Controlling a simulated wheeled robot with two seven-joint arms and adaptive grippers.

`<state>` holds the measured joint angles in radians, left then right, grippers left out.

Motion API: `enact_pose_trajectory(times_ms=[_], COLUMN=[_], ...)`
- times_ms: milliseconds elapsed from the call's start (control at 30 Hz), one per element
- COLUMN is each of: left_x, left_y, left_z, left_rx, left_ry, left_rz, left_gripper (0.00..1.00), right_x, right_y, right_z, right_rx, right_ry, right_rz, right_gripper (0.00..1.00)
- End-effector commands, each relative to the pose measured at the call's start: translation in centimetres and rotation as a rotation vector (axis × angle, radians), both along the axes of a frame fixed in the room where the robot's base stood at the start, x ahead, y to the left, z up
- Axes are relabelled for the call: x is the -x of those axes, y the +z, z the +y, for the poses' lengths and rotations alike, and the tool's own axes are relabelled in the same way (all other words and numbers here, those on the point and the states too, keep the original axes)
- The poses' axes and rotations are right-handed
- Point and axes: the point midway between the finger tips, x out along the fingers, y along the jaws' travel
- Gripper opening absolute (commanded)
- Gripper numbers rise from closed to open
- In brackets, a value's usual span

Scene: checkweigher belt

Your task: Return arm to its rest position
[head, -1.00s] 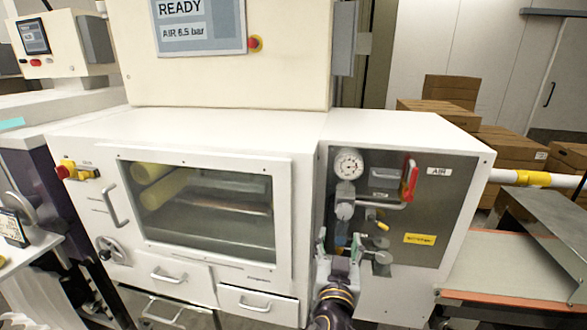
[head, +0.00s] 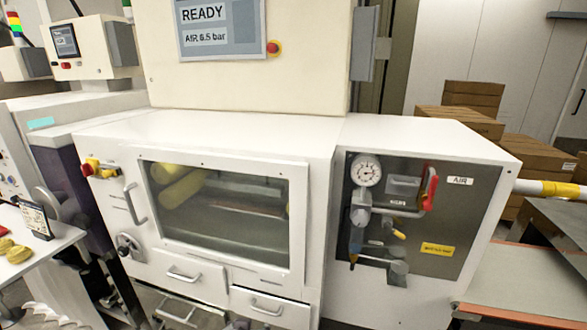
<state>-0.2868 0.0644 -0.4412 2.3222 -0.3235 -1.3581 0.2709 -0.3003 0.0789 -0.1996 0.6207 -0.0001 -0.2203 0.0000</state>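Neither of my grippers shows in the head view now. The white machine (head: 240,128) fills the middle. Its air panel (head: 455,215) on the right holds a round gauge (head: 366,170), a red-handled valve (head: 430,188) and a small yellow lever (head: 399,235). The red handle stands upright. Nothing covers the panel. The screen (head: 214,30) above reads "READY" and "AIR 6.5 bar".
A windowed door (head: 225,213) and drawers (head: 190,274) with handles face me. A white table (head: 30,245) with yellow items stands at the left. A belt (head: 525,285) lies at the right, with stacked cardboard boxes (head: 470,115) behind.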

Motion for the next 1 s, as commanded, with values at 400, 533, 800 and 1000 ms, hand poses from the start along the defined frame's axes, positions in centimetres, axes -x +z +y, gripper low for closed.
enact_pose_trajectory(times_ms=[400, 533, 800, 1000], left_x=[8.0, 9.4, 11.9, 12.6], left_y=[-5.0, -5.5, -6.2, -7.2], left_z=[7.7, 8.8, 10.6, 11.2], left_rx=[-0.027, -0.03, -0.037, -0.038], left_ry=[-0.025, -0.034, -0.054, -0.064], left_rz=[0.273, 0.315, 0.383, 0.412], left_gripper=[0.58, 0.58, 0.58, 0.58], right_x=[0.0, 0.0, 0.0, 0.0], right_y=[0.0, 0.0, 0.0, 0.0], right_z=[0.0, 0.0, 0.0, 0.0], right_rx=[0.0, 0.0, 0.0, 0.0], right_ry=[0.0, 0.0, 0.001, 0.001], right_rz=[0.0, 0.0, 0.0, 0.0], right_gripper=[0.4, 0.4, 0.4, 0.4])
